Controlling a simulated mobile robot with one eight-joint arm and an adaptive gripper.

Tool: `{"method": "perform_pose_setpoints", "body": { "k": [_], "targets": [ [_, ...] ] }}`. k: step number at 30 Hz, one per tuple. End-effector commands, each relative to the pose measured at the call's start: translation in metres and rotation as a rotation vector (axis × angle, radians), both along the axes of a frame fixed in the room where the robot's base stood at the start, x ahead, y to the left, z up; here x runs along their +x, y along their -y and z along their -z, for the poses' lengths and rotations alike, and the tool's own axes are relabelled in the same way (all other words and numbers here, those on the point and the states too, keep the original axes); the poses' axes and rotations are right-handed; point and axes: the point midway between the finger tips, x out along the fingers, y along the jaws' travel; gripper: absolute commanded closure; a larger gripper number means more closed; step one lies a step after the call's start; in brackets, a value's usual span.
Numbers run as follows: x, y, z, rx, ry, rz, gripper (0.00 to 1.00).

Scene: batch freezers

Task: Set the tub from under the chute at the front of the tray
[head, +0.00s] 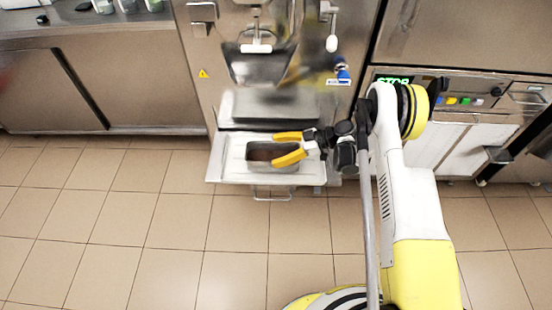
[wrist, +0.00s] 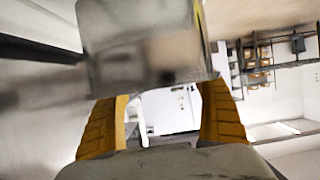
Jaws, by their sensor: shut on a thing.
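A grey metal tub (head: 262,164) with a brownish inside is at the front of the white tray (head: 222,161), below the chute (head: 257,68) of the freezer. My gripper (head: 289,147) reaches in from the right, with its yellow fingers on either side of the tub, shut on it. In the wrist view the tub (wrist: 150,45) fills the upper middle between the two orange-yellow fingers (wrist: 165,115). I cannot tell whether the tub's base touches the tray or is slightly above it.
A handle (head: 270,194) hangs at the tray's front edge. A dark grey shelf (head: 275,106) is behind the tray. A steel counter (head: 90,25) with several containers is at the left. Another machine with a green display (head: 394,82) stands right. The tiled floor in front is clear.

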Motion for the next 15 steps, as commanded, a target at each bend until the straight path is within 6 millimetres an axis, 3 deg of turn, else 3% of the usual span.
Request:
{"method": "perform_pose_setpoints", "body": {
  "k": [6,15],
  "targets": [
    [0.000,0.000,0.035,0.001,0.000,0.000,0.58],
    [0.000,0.001,0.035,0.001,0.000,0.000,0.58]
  ]
}}
